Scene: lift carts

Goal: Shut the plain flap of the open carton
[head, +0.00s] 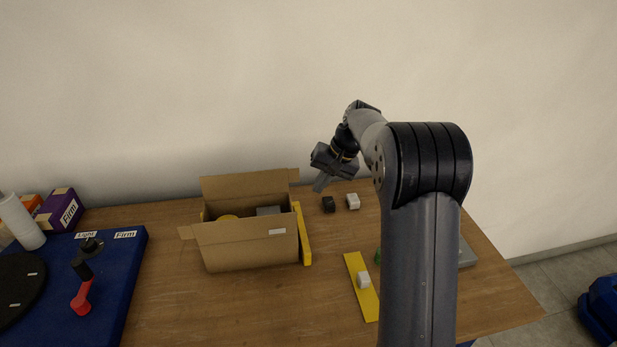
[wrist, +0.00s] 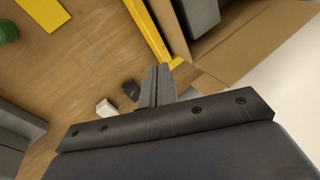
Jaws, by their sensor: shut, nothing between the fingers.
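The open carton (head: 235,255) stands on the wooden table, left of my arm in the head view. A flap without a label (head: 245,186) stands up at its back. The front side bears a small white label (head: 277,231). Small flap edges show at its left and right ends. Inside are a grey block (head: 268,211) and something yellow. My gripper (head: 320,186) is shut and empty, in the air to the right of the carton. In the wrist view, my shut fingers (wrist: 159,72) point past the carton's brown cardboard (wrist: 230,65) at upper right.
A yellow frame (head: 302,235) borders the carton's right side. A black cube (head: 328,204) and a white cube (head: 352,201) lie near my gripper. A yellow strip (head: 355,275) with a white piece lies farther front. A blue mat (head: 115,265) is at left.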

